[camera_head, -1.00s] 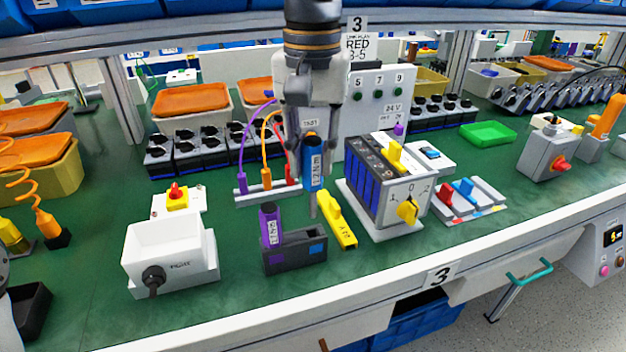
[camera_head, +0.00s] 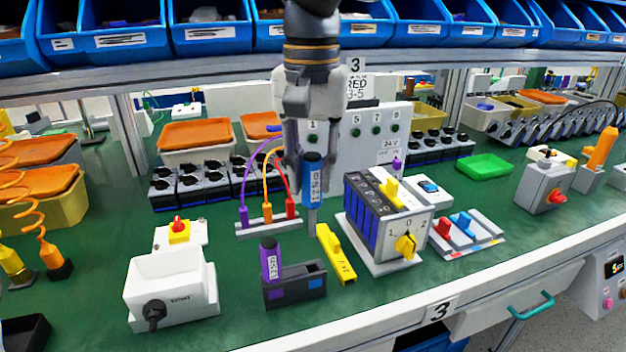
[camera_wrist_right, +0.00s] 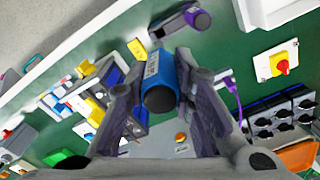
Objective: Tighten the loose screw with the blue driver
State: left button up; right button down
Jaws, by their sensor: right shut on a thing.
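The blue driver (camera_head: 312,182) is upright in my right gripper (camera_head: 304,165), which is shut on its handle. Its shaft points down above the bench, and the tip looks clear of the holder. The right wrist view shows the blue driver (camera_wrist_right: 160,85) end-on between both fingers. The rotary switch box (camera_head: 388,215) with a 1-0-2 dial and yellow knob (camera_head: 405,246) stands right of the driver. I cannot make out the loose screw. The dark driver holder (camera_head: 296,290) has a purple driver (camera_head: 270,260) in its left part and a blue mark on its right. My left gripper is not in view.
A yellow tool (camera_head: 336,254) lies between holder and switch box. A white box (camera_head: 170,288) with a black knob stands front left. Behind the driver are a purple, orange and red cable block (camera_head: 267,225) and a numbered panel (camera_head: 375,140). Green bench shows in front.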

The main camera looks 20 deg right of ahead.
aim_at(313, 156)
jog(key=shift+r, duration=2.1)
